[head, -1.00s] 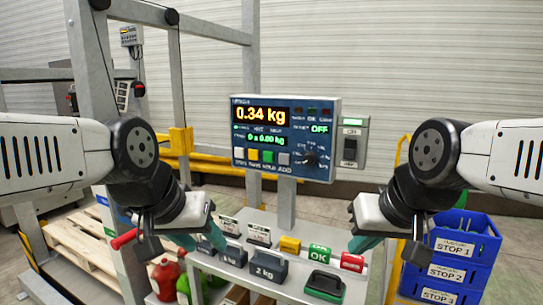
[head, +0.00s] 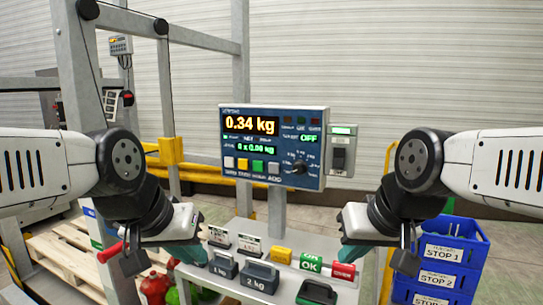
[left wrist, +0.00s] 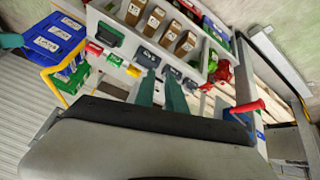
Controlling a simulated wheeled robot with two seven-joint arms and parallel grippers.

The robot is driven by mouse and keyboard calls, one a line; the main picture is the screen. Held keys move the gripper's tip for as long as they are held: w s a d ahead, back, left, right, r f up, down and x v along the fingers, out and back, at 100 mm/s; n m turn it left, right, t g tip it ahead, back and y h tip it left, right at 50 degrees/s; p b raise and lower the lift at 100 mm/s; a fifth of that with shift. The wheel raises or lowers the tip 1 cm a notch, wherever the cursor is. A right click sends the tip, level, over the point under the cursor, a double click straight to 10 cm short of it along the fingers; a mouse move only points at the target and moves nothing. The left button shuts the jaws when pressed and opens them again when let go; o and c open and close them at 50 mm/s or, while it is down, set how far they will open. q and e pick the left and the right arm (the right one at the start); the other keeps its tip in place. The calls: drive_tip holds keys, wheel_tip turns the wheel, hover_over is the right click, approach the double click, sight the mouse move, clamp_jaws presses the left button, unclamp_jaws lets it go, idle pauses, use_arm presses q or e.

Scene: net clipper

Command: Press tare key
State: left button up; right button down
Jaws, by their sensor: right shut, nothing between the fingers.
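The blue scale panel (head: 317,147) stands on a post at the middle of the head view. Its display (head: 250,124) reads 0.34 kg. Along its lower edge sit a white key (head: 228,162), a yellow key (head: 242,163), a green key (head: 258,166) and a grey key (head: 274,168); their small labels are hard to read. My left gripper (head: 196,252) is below and left of the panel, apart from it. In the left wrist view its teal fingers (left wrist: 161,85) show a gap with nothing held. My right gripper (head: 350,252) is shut and empty, below and right of the panel.
Below the panel, a shelf holds a 1 kg weight (head: 224,265), a 2 kg weight (head: 260,277), a yellow block (head: 281,254), a green OK block (head: 311,262) and a red block (head: 342,271). Blue crates (head: 450,252) stand at right. Space before the panel is clear.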

use_arm(q)
clamp_jaws()
idle(1.1)
